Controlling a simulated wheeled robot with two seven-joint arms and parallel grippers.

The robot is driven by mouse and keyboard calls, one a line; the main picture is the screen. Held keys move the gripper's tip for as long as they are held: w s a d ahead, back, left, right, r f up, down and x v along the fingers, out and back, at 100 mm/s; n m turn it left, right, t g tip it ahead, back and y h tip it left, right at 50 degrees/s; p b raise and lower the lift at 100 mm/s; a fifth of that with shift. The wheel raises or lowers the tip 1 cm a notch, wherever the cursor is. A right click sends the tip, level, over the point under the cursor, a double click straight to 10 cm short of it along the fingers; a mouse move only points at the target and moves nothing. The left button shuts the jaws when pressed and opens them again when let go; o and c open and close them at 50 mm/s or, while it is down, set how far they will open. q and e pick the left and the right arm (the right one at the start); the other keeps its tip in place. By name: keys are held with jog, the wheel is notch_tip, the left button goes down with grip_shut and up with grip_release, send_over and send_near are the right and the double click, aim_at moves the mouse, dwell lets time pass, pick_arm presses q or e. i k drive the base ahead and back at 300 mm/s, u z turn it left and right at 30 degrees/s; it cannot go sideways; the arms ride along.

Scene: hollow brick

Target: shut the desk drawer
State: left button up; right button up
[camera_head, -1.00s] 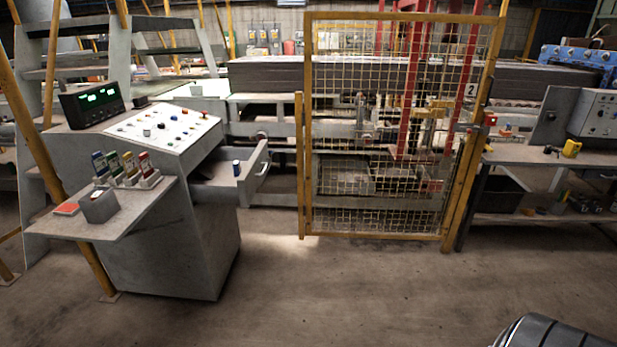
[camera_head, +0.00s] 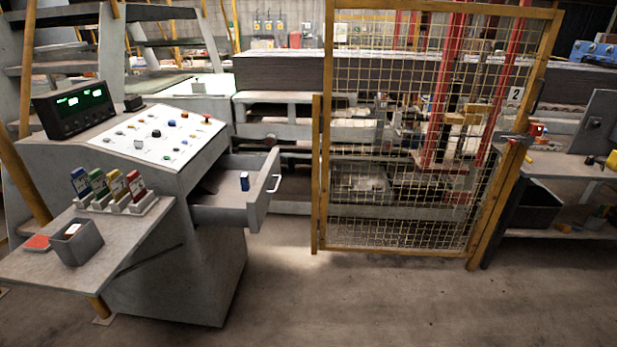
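The desk drawer (camera_head: 226,215) is grey and stands pulled out from the right side of the grey control desk (camera_head: 190,262). Its front panel (camera_head: 263,190) carries a pale bar handle (camera_head: 277,171) that faces right. A small blue item (camera_head: 244,181) stands inside the drawer. Neither of my grippers shows in the head view.
A yellow mesh gate (camera_head: 318,180) stands right of the drawer. The floor (camera_head: 400,300) in front is clear.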

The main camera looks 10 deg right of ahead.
aim_at(230, 183)
jog(key=z, duration=0.1)
jog(key=i, duration=0.75)
jog(key=u, duration=2.1)
